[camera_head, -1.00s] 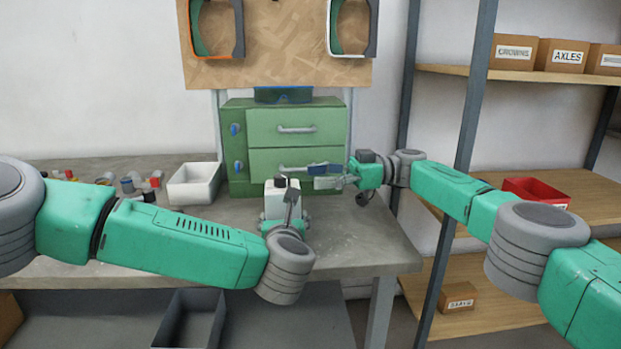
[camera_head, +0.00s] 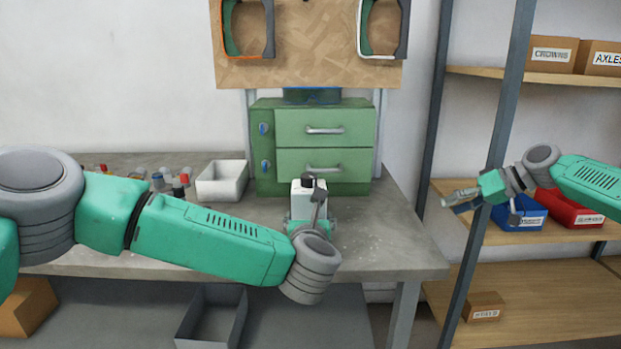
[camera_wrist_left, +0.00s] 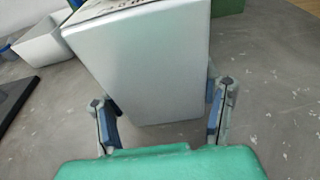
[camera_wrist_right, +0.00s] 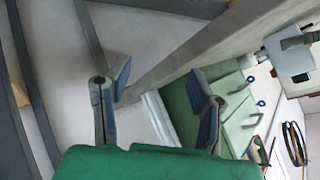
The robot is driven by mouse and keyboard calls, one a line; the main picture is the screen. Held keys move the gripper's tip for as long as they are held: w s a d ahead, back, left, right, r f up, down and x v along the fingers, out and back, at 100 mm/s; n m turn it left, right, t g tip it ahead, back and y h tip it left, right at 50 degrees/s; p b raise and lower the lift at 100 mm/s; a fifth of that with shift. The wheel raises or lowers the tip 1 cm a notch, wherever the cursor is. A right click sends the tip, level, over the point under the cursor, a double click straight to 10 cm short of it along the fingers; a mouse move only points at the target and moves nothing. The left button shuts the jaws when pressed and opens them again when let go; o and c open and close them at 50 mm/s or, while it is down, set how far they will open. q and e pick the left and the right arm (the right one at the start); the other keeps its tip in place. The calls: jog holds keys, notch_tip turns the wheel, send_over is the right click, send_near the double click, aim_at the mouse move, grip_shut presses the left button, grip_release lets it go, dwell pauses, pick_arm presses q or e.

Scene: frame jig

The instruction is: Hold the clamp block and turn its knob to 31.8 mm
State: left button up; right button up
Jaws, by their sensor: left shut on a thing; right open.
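The clamp block (camera_head: 307,201) is a white block standing on the workbench in front of the green drawer cabinet, with a dark knob (camera_head: 307,181) on top. My left gripper (camera_wrist_left: 163,100) is shut on the block, one finger at each side in the left wrist view, where the block's white face (camera_wrist_left: 150,65) fills the middle. The knob is out of that view, and any scale reading is too small to tell. My right gripper (camera_head: 460,199) is open and empty, well right of the block near the shelf post; it also shows open in the right wrist view (camera_wrist_right: 160,83).
A white bin (camera_head: 222,181) and several small parts (camera_head: 170,182) are on the bench left of the block. The green cabinet (camera_head: 264,165) is behind it. The shelf post (camera_head: 487,190) and a blue bin (camera_head: 520,214) are close to my right gripper. The bench right of the block is clear.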

jog(key=w+a+n+t+h, duration=0.2)
jog(key=w+n+t+h, duration=0.3)
jog(key=w+n, duration=0.25)
jog(key=a+r+n+t+y, duration=0.1)
jog(key=a+r+n, duration=0.1)
jog(key=a+n, duration=0.1)
jog(key=a+r+n+t+y, duration=0.1)
jog(key=a+r+n, duration=0.1)
jog(key=a+n, duration=0.2)
jog(key=w+a+r+n+t+y, duration=0.1)
jog(key=a+r+n+t, duration=0.1)
jog(key=n, duration=0.4)
jog(key=shift+w+a+r+n+y, duration=0.1)
jog(key=shift+a+n+y, duration=0.05)
jog(key=shift+a, duration=0.3)
jog(key=shift+a+r+n+y, duration=0.1)
jog(key=shift+a+y, duration=0.05)
jog(key=shift+a, duration=0.3)
jog(key=s+a+r+n+g+y, duration=0.25)
jog(key=s+a+n+y, duration=0.4)
jog(key=n, duration=0.65)
jog(key=n+g+y, duration=0.4)
jog(key=n+g, duration=0.4)
jog(key=n, duration=0.7)
send_near(309, 175)
jog(key=shift+m, duration=0.3)
jog(key=x, duration=1)
jog(key=shift+s+f, duration=0.15)
jog(key=shift+f, duration=0.05)
jog(key=shift+c, duration=0.4)
